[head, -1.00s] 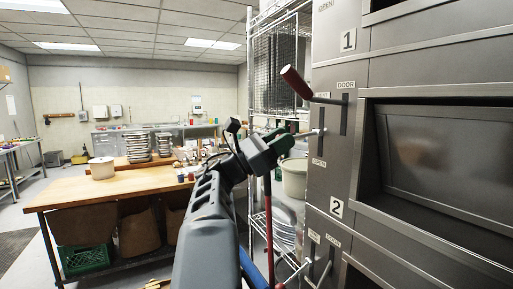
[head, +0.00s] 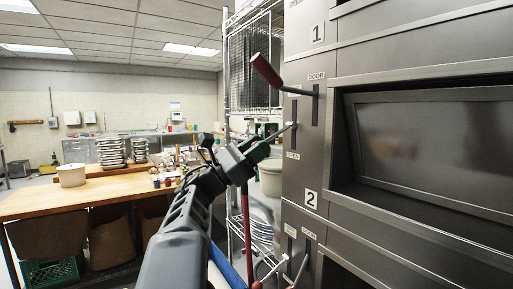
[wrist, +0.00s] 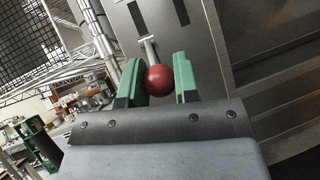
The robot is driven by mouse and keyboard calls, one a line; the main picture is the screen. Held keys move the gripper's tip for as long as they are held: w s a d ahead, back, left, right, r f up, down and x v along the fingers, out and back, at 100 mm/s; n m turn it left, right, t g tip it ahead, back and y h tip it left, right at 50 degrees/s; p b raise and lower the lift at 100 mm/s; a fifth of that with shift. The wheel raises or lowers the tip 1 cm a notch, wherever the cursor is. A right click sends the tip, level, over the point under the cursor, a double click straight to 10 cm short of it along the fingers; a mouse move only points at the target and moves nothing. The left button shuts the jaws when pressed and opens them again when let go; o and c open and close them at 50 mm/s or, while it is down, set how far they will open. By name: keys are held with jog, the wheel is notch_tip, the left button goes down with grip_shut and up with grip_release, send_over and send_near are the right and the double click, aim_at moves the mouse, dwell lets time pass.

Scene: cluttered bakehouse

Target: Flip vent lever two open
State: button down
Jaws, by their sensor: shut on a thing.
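The vent lever (head: 283,131) comes out of the left slot on the steel oven's control panel, just above the "2" plate (head: 310,199). Its rod slopes down and left from the slot. My gripper (head: 262,147) is at its outer end, with green fingers. In the wrist view the lever's round red knob (wrist: 160,79) sits between the two fingers of my gripper (wrist: 160,85), which is shut on it. The fingers hide the knob in the head view. An "OPEN" label (head: 292,155) lies below the slot.
A door lever with a dark red grip (head: 266,71) sticks out just above my gripper. More lever rods (head: 272,270) show below. A wire rack (head: 228,90) stands behind, close to the panel. A wooden worktable (head: 70,198) is to the left.

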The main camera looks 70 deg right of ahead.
jog(key=shift+f, duration=0.15)
jog(key=c, duration=0.9)
grip_release()
jog(key=shift+s, duration=0.1)
jog(key=shift+o, duration=0.2)
jog(key=b+v, duration=0.2)
jog(key=v, duration=1.1)
jog(key=shift+w+a+f+b, duration=0.15)
jog(key=shift+w+b, duration=0.15)
jog(key=shift+b, duration=0.1)
